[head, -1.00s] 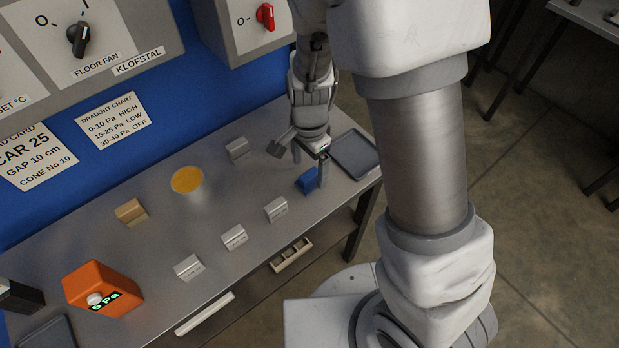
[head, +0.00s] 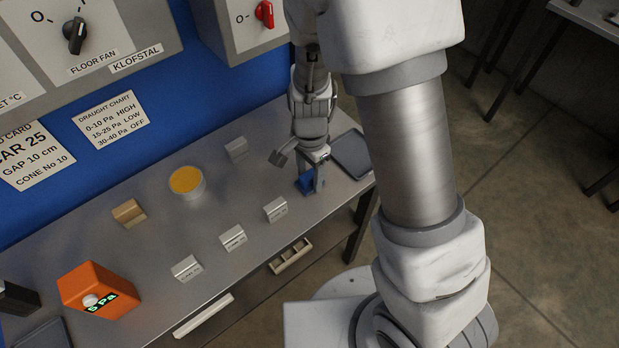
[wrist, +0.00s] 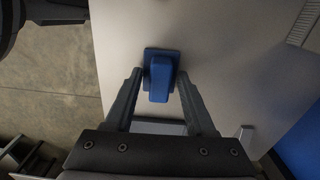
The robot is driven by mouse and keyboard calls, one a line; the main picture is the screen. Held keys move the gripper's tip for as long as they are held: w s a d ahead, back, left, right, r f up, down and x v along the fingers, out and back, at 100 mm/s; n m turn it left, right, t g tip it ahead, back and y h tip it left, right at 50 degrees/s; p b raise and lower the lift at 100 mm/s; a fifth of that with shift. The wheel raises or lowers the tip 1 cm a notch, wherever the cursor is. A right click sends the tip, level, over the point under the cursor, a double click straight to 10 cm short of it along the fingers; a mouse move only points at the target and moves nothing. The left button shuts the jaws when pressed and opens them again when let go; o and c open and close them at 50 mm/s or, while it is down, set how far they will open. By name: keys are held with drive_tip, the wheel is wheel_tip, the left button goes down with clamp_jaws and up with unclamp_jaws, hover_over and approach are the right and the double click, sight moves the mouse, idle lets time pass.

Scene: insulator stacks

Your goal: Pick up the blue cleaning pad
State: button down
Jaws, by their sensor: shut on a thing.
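The blue cleaning pad (head: 305,184) is at the right end of the metal table, beside the dark grey tray. In the wrist view the pad (wrist: 148,55) shows a flat blue base with a raised block-like grip. My gripper (head: 309,180) reaches down over the pad from above. In the wrist view its two fingers (wrist: 159,80) stand on either side of the raised grip and are shut on it. The pad appears to be on the table top; I cannot tell whether it is lifted at all.
A dark grey tray (head: 352,155) lies right of the pad. Several small metal blocks (head: 275,209) stand to the left. An orange-filled cup (head: 187,182), a tan block (head: 128,213) and an orange meter (head: 98,290) are farther left. The table's front edge is close to the pad.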

sight(312, 174)
drive_tip(key=shift+r, duration=0.5)
drive_tip(key=r, duration=0.1)
drive_tip(key=r+p, duration=0.1)
drive_tip(key=r, duration=0.2)
drive_tip(key=shift+d, duration=0.3)
drive_tip(key=s+d+r+p, duration=0.1)
drive_tip(key=s+d+r, duration=0.2)
drive_tip(key=d+r, duration=0.3)
drive_tip(key=d, duration=0.4)
drive_tip(key=shift+d+p, duration=0.3)
